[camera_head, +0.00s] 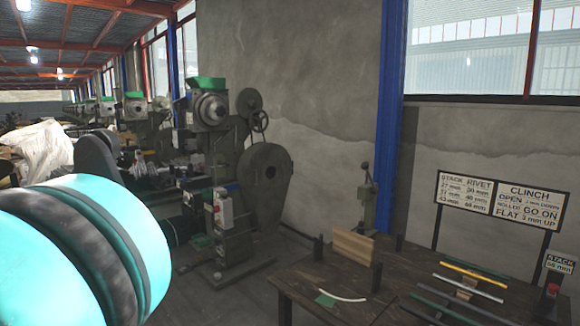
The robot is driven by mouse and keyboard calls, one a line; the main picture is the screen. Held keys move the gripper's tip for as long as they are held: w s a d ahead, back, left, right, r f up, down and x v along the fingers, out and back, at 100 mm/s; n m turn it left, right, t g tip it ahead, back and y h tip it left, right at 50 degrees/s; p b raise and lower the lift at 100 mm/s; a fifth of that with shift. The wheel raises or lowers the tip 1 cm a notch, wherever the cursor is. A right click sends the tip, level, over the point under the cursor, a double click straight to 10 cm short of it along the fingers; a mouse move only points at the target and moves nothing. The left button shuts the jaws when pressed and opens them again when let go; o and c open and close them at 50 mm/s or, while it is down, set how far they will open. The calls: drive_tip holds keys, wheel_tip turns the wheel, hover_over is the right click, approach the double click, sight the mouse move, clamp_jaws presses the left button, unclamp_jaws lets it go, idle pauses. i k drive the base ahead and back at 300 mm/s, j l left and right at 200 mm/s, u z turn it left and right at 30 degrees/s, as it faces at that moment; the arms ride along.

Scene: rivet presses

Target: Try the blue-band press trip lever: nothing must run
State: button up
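The nearest rivet press (225,150) stands on the floor left of centre. It is dark, with a green top piece (206,84), a small handwheel and a large flywheel (265,172) on its right. A small blue patch (231,187) shows above its control box (222,208); I cannot tell if it is the blue band. The box has a red spot on its face. I cannot make out the trip lever or whether anything turns. My teal and black arm link (85,245) fills the lower left and hides part of the floor. My gripper is not in view.
More green-topped presses (133,104) recede at left, beside a pale wrapped bundle (45,150). A wooden bench (400,290) at lower right holds strips, a wooden block (355,246), a red button (552,290) and sign boards (465,191). Some floor between press and bench is clear.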

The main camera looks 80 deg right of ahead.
sight(202, 168)
drive_tip(key=i+l+z, duration=0.1)
drive_tip(key=z, duration=0.3)
drive_tip(key=i+l+z, duration=0.1)
drive_tip(key=z, duration=0.3)
drive_tip(key=i+z, duration=0.15)
drive_tip(key=z, duration=0.3)
drive_tip(key=i+z, duration=0.15)
drive_tip(key=z, duration=0.25)
drive_tip(key=i+z, duration=0.1)
drive_tip(key=z, duration=0.3)
drive_tip(key=i+j+z, duration=0.8)
drive_tip(key=i+j, duration=0.5)
drive_tip(key=j, duration=0.25)
